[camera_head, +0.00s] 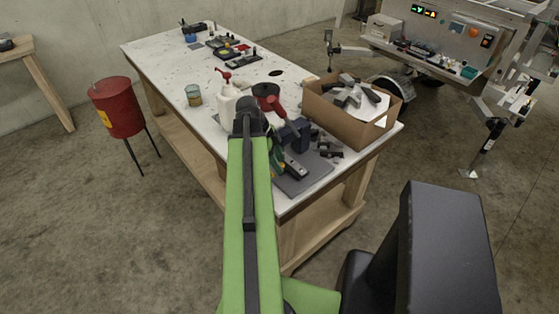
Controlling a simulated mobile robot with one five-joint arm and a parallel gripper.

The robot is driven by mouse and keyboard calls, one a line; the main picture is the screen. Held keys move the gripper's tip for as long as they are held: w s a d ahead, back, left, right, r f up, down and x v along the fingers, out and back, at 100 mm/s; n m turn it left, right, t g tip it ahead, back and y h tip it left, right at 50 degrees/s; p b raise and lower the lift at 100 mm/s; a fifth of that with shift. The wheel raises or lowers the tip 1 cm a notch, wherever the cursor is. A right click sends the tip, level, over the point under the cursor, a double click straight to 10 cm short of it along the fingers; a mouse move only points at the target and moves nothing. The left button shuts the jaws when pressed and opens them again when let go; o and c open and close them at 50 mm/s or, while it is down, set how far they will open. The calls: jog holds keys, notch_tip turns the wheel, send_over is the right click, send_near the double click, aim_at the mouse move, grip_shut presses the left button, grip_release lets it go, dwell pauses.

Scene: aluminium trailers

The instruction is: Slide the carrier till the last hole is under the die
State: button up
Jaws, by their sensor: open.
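A bench press with a dark blue body (295,133) and a red lever handle (278,107) stands near the front corner of the white-topped bench (205,120). A grey-black strip (295,168), possibly the carrier, lies at its foot on a grey plate (312,172). Its holes and the die are too small to make out. My green arm reaches over the bench edge and covers the area just left of the press. A small green and yellow part shows between arm and press; I cannot tell whose it is. My gripper is hidden behind the arm.
A cardboard box (345,120) of parts stands right behind the press. A white bottle with a red top (228,100), a glass jar (193,96) and small dark parts (328,150) are around. A red drum on legs (118,108) stands left of the bench.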

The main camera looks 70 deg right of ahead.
jog(key=p+v, duration=1.5)
jog(key=v, duration=0.2)
jog(key=shift+r, duration=0.15)
jog(key=w+a+f+n+t+h+b, duration=0.1)
jog(key=w+a+f+n+b, duration=0.2)
jog(key=w+a, duration=0.8)
jog(key=w+a+f+n+t+h+b, duration=0.1)
jog(key=w+a+f+n+b, duration=0.2)
jog(key=w+a, duration=0.9)
jog(key=w+a+f+n+y, duration=0.1)
jog(key=w+a+n, duration=0.2)
jog(key=a+n, duration=0.6)
jog(key=w+a+f+n+t+y+b, duration=0.1)
jog(key=w+a+f+n, duration=0.1)
jog(key=a+n, duration=0.7)
jog(key=w+a+f+n+t+y+b, duration=0.1)
jog(key=w+a+n, duration=0.3)
jog(key=a+n, duration=0.5)
jog(key=a, duration=0.3)
jog(key=shift+w+f+n, duration=0.3)
